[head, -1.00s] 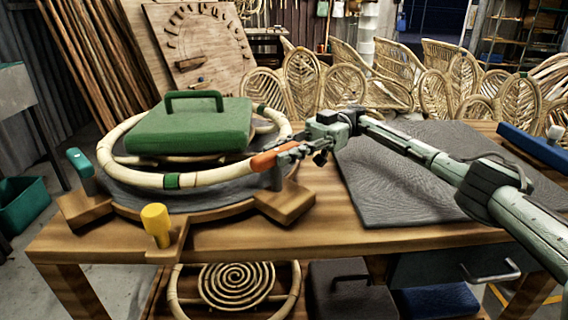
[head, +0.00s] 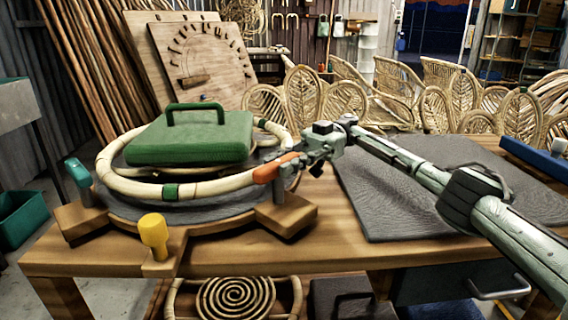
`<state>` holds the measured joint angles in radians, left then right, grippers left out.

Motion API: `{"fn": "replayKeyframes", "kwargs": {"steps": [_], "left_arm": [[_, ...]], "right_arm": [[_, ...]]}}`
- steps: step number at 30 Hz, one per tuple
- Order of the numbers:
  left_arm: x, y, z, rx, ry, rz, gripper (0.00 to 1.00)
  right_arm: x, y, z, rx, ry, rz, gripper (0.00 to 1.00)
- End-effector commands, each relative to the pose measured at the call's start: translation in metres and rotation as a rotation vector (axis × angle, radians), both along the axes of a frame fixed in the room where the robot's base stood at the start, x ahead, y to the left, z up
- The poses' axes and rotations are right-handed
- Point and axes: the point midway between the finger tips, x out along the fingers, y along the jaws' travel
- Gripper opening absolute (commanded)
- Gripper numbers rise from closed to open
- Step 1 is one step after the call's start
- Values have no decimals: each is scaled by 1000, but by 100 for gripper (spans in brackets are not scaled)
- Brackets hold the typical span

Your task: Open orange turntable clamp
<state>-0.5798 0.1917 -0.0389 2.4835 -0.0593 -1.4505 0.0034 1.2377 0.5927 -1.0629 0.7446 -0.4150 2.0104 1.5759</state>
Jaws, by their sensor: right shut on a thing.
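The orange clamp (head: 268,172) is on the right side of the round turntable (head: 215,211), on a post above a wooden block (head: 284,214). My right gripper (head: 292,162) comes in from the right and is shut on the orange clamp's handle. The fingertips partly cover the handle's right end. A pale rattan ring (head: 137,188) lies on the turntable, passing beside the orange clamp. A green weight with a handle (head: 192,138) rests over the ring. My left gripper does not show.
A teal clamp (head: 78,172) stands at the turntable's left and a yellow knob (head: 154,232) at its front. A dark grey mat (head: 400,205) covers the table's right part. A blue object (head: 535,158) lies at the right edge. Rattan chairs (head: 345,98) stand behind.

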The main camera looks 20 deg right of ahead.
Motion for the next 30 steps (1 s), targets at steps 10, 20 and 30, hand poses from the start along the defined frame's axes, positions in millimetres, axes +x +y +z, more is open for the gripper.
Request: {"fn": "replayKeyframes", "kwargs": {"steps": [10,20,30], "left_arm": [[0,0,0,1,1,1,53],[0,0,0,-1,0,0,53],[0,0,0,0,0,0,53]], "right_arm": [[0,0,1,2,-1,0,43],[0,0,18,2,-4,-1,43],[0,0,82,3,-5,1,43]]}}
